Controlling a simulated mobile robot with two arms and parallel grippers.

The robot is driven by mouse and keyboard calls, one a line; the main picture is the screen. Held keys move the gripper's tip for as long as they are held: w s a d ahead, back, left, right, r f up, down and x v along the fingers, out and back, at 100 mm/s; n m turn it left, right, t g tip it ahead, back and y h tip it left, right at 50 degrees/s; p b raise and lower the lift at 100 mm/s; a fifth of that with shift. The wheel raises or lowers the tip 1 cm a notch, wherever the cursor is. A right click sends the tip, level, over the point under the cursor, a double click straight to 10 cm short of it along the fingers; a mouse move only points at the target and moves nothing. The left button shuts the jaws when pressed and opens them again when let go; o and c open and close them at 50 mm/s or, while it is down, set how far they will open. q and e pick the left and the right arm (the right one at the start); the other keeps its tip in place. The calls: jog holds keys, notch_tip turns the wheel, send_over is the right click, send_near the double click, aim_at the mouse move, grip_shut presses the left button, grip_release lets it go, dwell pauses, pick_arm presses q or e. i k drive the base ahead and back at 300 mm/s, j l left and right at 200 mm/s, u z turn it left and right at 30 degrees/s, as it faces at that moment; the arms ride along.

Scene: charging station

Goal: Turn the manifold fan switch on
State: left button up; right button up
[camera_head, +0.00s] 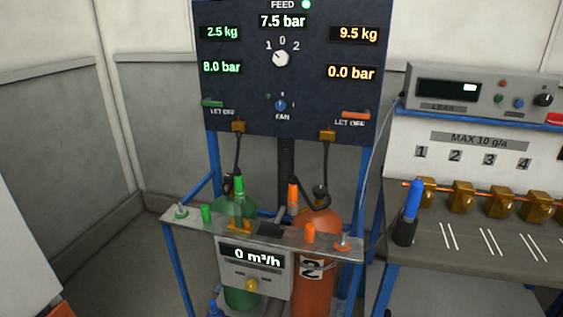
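The fan switch (281,105) is a small blue rotary knob low in the middle of the dark manifold panel (240,50), just above the label FAN. Small position marks stand around it. It is too small to tell which mark it points to. The display on the front box (253,258) below reads 0 m³/h. Neither of my grippers shows in the head view.
A white selector knob marked 1 0 2 (281,58) sits above the fan switch. Green (212,104) and orange (355,115) levers flank it. A metal shelf (265,232) with cylinders stands in front below. A bench (440,240) with brass fittings is at right.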

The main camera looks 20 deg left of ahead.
aim_at(280, 104)
jog(key=i+j, duration=0.1)
jog(key=i, duration=0.35)
jog(key=i+j+z, duration=0.1)
jog(key=i, duration=0.3)
